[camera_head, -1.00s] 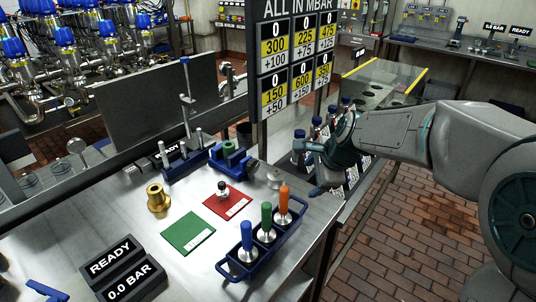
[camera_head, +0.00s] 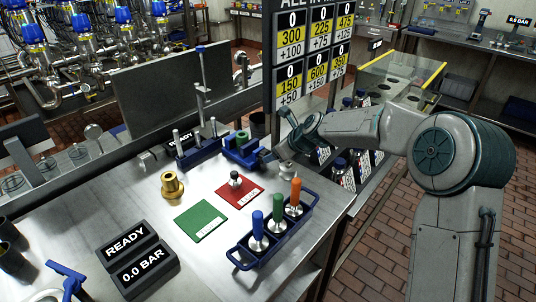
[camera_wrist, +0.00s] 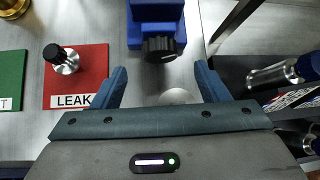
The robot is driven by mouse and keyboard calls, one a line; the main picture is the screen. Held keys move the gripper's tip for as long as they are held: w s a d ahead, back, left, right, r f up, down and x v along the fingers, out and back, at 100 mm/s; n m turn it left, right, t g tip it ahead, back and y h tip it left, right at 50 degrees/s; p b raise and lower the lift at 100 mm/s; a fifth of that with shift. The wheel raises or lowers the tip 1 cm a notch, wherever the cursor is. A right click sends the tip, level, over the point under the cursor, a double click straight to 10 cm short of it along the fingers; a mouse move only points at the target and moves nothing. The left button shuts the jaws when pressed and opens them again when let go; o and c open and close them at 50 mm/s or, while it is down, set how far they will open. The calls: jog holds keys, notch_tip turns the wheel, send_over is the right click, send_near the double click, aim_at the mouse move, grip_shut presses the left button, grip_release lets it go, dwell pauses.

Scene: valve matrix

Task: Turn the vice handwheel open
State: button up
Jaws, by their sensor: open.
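The blue vice (camera_head: 240,150) stands at the back of the steel bench, with a green part (camera_head: 242,138) in it. In the wrist view the blue vice body (camera_wrist: 157,14) is at the top centre. Its dark ribbed handwheel (camera_wrist: 160,48) faces my gripper, with a white mark on it. My gripper (camera_wrist: 161,70) is open and empty. Its two blue fingers point at the vice, one to each side of the handwheel's line, and the handwheel appears just beyond the fingertips. In the head view my gripper (camera_head: 272,154) is right of the vice and partly hides the handwheel area.
A rounded silver part (camera_wrist: 176,97) shows between the fingers, below them on the bench. A red mat (camera_head: 240,193) with a black-knobbed piece, a green mat (camera_head: 202,221), a brass part (camera_head: 172,186) and a blue rack (camera_head: 275,238) of coloured-handled tools stand nearby. The bench edge is right.

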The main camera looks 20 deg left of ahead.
jog(key=p+x, duration=0.1)
jog(key=x, duration=0.5)
jog(key=shift+a+f, duration=0.15)
jog(key=shift+f, duration=0.05)
jog(key=c, duration=1)
